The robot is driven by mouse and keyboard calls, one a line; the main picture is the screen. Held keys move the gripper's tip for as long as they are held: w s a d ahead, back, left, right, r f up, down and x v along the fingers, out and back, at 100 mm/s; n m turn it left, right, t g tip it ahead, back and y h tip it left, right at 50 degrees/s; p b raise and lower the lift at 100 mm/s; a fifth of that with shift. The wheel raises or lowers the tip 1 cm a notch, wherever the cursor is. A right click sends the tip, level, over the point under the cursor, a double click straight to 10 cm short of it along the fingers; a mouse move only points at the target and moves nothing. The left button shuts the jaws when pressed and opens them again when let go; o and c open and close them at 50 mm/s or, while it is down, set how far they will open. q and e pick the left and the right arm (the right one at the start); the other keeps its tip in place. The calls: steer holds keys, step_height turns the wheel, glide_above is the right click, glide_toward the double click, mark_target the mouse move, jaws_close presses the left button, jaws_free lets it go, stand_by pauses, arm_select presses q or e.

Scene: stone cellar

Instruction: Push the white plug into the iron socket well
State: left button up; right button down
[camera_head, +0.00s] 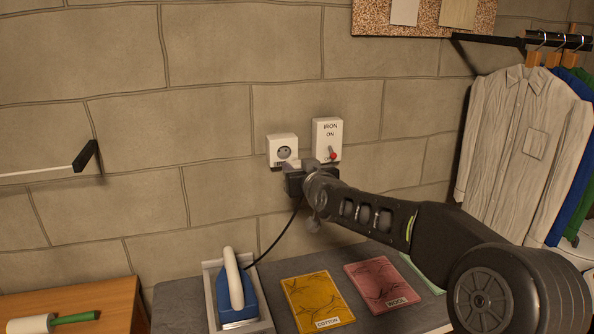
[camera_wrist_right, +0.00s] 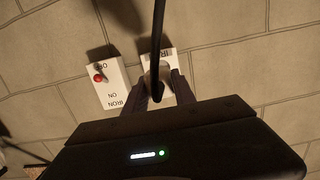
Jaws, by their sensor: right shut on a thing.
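The iron socket (camera_head: 283,150) is a white wall plate with a round grey well. Its well shows uncovered in the head view. My right gripper (camera_head: 291,178) is just below and in front of it, shut on the white plug. The plug (camera_wrist_right: 165,88) shows between the fingers in the right wrist view, partly behind its black cord (camera_wrist_right: 158,40), with the socket plate (camera_wrist_right: 165,56) just beyond. The gap between plug and wall is hard to tell. The cord runs down to the blue iron (camera_head: 238,302) with a white handle. My left gripper is not in view.
A white switch box (camera_head: 328,133) marked IRON, with a red-tipped lever, sits right of the socket, close to my gripper. Yellow (camera_head: 317,301) and red (camera_head: 386,285) cloths lie on the grey surface below. Shirts (camera_head: 520,140) hang at right.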

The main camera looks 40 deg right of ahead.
mark_target(291, 161)
stand_by(0.4)
steer(key=shift+r+b+x, duration=0.1)
steer(key=shift+b+x, duration=0.15)
steer(key=shift+x, duration=0.5)
steer(key=shift+r+b+x, duration=0.15)
steer(key=shift+b+x, duration=0.1)
steer(key=shift+x, duration=1.35)
steer(key=shift+r, duration=0.15)
steer(key=shift+b, duration=0.35)
steer(key=shift+r+b+x, duration=0.15)
steer(key=shift+b+x, duration=0.15)
steer(key=shift+x, duration=0.55)
steer(key=shift+r+b+x, duration=0.1)
steer(key=shift+b+x, duration=0.2)
steer(key=shift+x, duration=0.5)
steer(key=c, duration=0.9)
jaws_free()
steer(key=shift+c, duration=0.2)
